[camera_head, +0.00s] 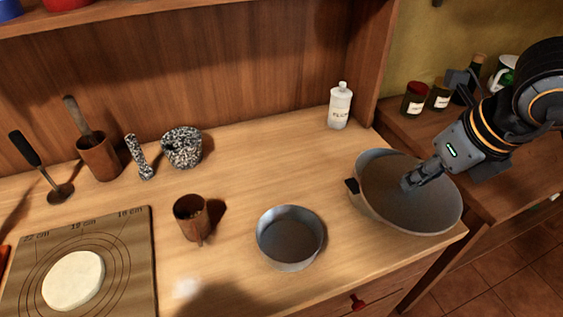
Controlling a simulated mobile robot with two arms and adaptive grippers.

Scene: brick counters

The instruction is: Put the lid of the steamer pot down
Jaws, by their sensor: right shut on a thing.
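A large grey round piece (425,212), which looks like the steamer pot's lid, is at the right end of the counter. A curved grey wall with a small black handle (352,186) shows at its left edge, and I cannot tell where the lid ends and the pot begins. My right gripper (408,183) comes in from the upper right and is shut at the middle of the lid. The part it grips is hidden by the fingers. I cannot tell whether the lid touches the pot. My left gripper is not in view.
An open grey pan (290,238) and a brown cup (191,218) stand left of the pot. A white bottle (340,106) stands behind. Dark jars (415,99) stand on the side counter. A board (130,275) with dough is at the left. Bare counter lies behind the pan.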

